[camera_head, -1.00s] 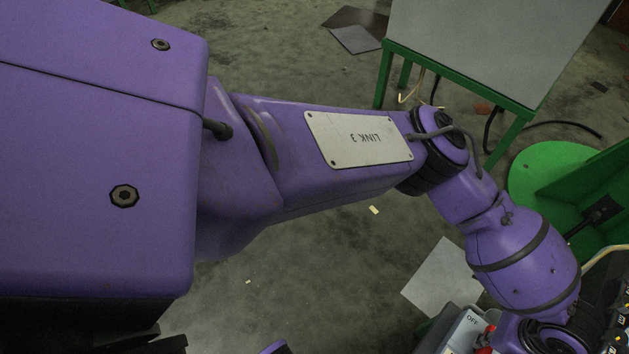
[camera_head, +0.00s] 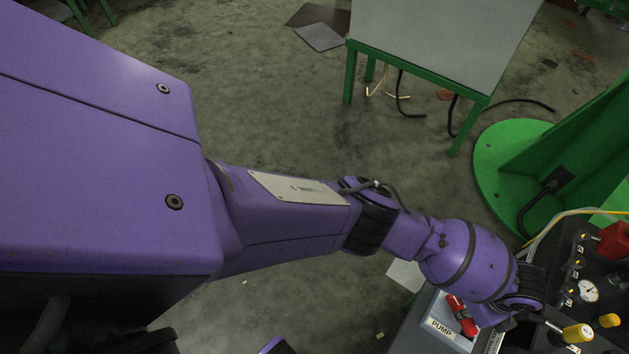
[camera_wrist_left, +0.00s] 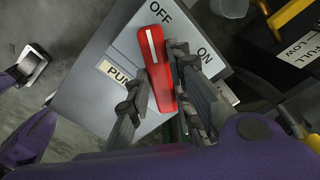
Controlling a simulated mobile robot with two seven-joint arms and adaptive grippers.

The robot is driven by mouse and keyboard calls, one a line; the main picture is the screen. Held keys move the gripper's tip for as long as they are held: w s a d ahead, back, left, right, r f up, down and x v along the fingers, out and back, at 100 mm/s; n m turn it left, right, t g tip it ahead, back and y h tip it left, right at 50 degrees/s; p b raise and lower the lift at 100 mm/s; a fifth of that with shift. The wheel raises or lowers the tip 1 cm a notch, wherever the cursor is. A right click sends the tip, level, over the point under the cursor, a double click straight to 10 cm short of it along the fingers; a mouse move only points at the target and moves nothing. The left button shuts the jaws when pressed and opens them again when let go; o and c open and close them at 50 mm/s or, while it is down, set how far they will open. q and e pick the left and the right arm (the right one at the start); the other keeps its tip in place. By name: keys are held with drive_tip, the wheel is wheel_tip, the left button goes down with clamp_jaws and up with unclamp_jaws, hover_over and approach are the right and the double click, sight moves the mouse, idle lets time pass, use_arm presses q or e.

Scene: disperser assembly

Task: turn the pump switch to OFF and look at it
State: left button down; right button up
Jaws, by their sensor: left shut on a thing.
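The pump switch is a red handle (camera_wrist_left: 154,62) with a white stripe, on a light blue-grey plate (camera_wrist_left: 105,48) marked OFF, ON and PUMP. In the left wrist view the handle's striped end lies by the OFF label, just to its lower left, and away from ON. My left gripper (camera_wrist_left: 158,90) is shut on the handle, with fingers on both sides of it. In the head view the red handle (camera_head: 461,315) and the PUMP label show at the lower right. My left arm hides the gripper there. My right gripper is not identifiable.
A dark panel with a gauge (camera_head: 588,290) and yellow handles (camera_head: 577,334) lies right of the switch. A green stand (camera_head: 525,170) rises behind it. A green-legged table (camera_head: 430,45) stands at the back. Floor left of the switch is mostly open.

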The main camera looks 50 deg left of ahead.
use_arm(q)
drive_tip(key=n+p, duration=0.1)
drive_tip(key=n, duration=0.1)
drive_tip(key=shift+s+n, duration=0.15)
drive_tip(key=shift+n, duration=0.25)
drive_tip(key=shift+n+p, duration=0.8)
drive_tip(key=shift+n, duration=0.9)
drive_tip(key=shift+f, duration=0.1)
use_arm(e)
drive_tip(key=r, duration=0.2)
drive_tip(key=shift+s+r, duration=0.4)
use_arm(q)
drive_tip(key=shift+n, duration=0.3)
use_arm(e)
drive_tip(key=shift+s, duration=0.2)
use_arm(q)
drive_tip(key=c, duration=1.6)
unclamp_jaws()
drive_tip(key=shift+o, duration=0.2)
drive_tip(key=shift+w+r, duration=0.2)
drive_tip(key=shift+r, duration=0.05)
wheel_tip(320, 180, up, 12)
drive_tip(key=shift+f, duration=0.15)
use_arm(e)
drive_tip(key=shift+w, duration=0.1)
